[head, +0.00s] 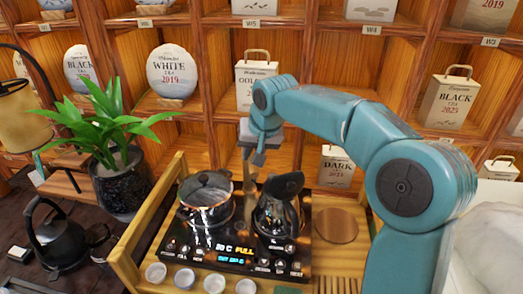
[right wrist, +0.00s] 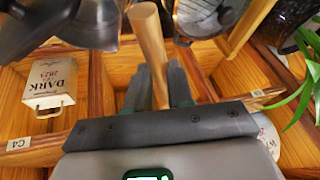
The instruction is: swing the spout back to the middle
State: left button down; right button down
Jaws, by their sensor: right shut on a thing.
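My right gripper (head: 250,152) reaches down behind the tea tray, between the pot and the kettle. It is shut on a slim tan upright rod, which I take to be the spout (head: 247,176). In the right wrist view the tan spout (right wrist: 148,45) runs between the two dark fingers (right wrist: 158,88). The glass pot (head: 206,200) stands left of it on the black heater, and the dark kettle (head: 277,215) stands right of it. Which way the spout's outlet points is not clear. My left gripper is not in view.
The heater panel (head: 238,254) sits in a wooden tray (head: 128,250) with several small white cups (head: 185,278) in front. A potted plant (head: 122,180) and a black kettle (head: 55,240) stand at left. Wooden shelves with tea cakes and a DARK box (head: 336,165) rise close behind.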

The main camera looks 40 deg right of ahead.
jog(key=shift+w+a+r+m+g+h, duration=0.15)
jog(key=shift+w+a+m+h, duration=0.2)
jog(key=shift+w+a+m, duration=0.35)
jog(key=shift+w+a+m+g+h, duration=0.15)
jog(key=shift+w+a+m+h, duration=0.2)
jog(key=shift+m, duration=0.55)
jog(key=shift+s+a, duration=0.1)
jog(key=c, duration=1.4)
grip_release()
jog(key=o, duration=0.4)
jog(key=p+v, duration=0.1)
jog(key=v, duration=1.5)
jog(key=shift+s+r, duration=0.2)
jog(key=shift+s, duration=0.05)
jog(key=shift+a+f, duration=0.1)
